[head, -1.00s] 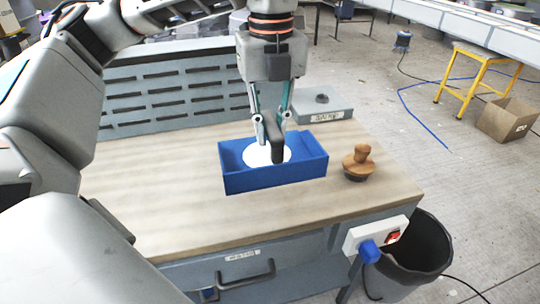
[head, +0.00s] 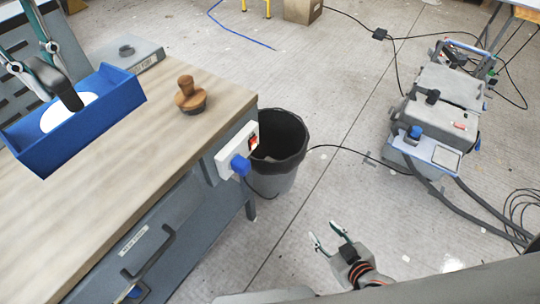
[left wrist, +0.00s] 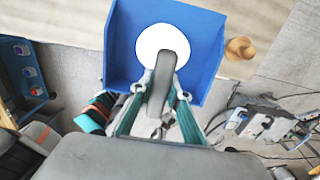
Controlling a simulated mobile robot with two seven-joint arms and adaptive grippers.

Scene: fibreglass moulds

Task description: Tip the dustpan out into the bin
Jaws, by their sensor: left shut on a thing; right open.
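The blue dustpan (head: 105,112) is at the left of the head view, over the workbench. It looks level and seems raised off the top. A flat white round patch (head: 72,110) lies in it. My left gripper (head: 32,58) is shut on its dark handle (head: 50,78). The left wrist view shows the dustpan (left wrist: 208,50) ahead, with the handle (left wrist: 165,75) between the fingers (left wrist: 160,92). The grey bin (head: 278,184) with a dark liner stands on the floor, right of the bench. My right gripper (head: 324,232) is open and empty, low over the floor.
A wooden-knobbed tool (head: 187,97) stands on the bench (head: 130,165) between dustpan and bin. A white switch box (head: 237,148) with a blue plug juts from the bench side near the bin. A cable runs right from the bin towards a grey machine (head: 435,125).

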